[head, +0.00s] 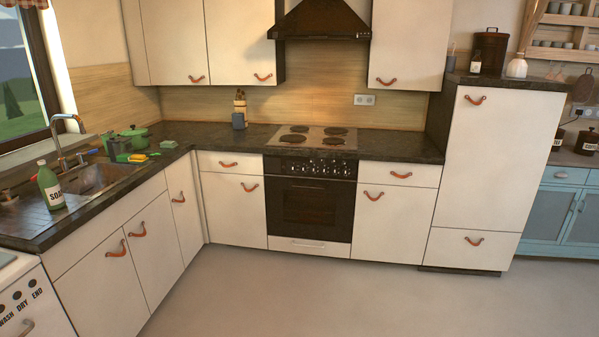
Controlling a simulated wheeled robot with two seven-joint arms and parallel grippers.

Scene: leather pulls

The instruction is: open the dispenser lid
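No dispenser lid can be clearly made out. A green soap bottle (50,186) with a pale cap stands upright on the drainboard at the left. A white appliance (30,300) marked WASH, DRY, END is at the lower left, partly cut off by the frame. Its visible front looks closed, and its inside is hidden. Neither of my grippers is in the head view.
A sink (95,178) with a tap is in the left counter (120,200), with a green pot (134,138) behind it. An oven (308,205) under a hob and a tall white cabinet (490,160) are closed. The grey floor (300,295) is clear.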

